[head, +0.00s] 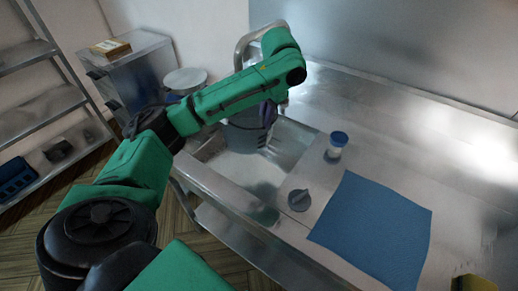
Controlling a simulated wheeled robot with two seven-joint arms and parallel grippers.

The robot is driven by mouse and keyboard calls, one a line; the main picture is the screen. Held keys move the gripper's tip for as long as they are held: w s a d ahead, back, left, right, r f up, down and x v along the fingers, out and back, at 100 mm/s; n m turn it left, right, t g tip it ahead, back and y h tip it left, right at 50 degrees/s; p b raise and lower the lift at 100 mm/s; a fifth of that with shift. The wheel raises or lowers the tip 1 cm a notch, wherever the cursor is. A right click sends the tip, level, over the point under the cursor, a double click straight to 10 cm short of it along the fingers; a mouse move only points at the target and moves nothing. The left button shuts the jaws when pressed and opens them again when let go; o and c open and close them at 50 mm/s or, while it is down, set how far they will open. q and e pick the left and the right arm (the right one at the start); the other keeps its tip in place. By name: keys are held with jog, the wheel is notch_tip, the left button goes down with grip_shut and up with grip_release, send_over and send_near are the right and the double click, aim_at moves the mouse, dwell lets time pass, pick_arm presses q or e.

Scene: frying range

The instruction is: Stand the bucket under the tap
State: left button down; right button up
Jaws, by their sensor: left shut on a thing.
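A grey bucket (243,136) is upright in the sink basin (236,172), partly hidden behind my arm. My left gripper (268,115) points down at its right side and is shut on it, probably at the rim; the fingertips are hard to make out. The curved metal tap (249,37) rises behind my arm, and its lower part and spout end are hidden. I cannot tell whether the bucket touches the basin floor or is exactly below the spout. My right gripper is not in view.
On the steel counter to the right are a white jar with a blue lid (337,143), a dark round knob-like thing (299,199) and a blue mat (374,228). A cabinet (140,70) with a yellow box (111,48) and a shelf rack (40,95) stand at left.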

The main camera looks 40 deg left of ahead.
pick_arm(q)
notch_tip(320, 180, down, 18)
jog(key=s, duration=0.1)
jog(key=shift+s+f, duration=0.25)
jog(key=shift+s, duration=0.1)
jog(key=c, duration=1)
grip_release()
jog(key=shift+a, duration=0.1)
jog(key=shift+o, duration=0.2)
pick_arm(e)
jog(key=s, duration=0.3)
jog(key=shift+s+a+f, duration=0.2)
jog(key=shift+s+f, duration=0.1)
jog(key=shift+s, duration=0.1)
pick_arm(q)
notch_tip(320, 180, up, 12)
jog(key=d, duration=0.2)
jog(key=shift+s+d, duration=0.15)
jog(key=shift+s, duration=0.2)
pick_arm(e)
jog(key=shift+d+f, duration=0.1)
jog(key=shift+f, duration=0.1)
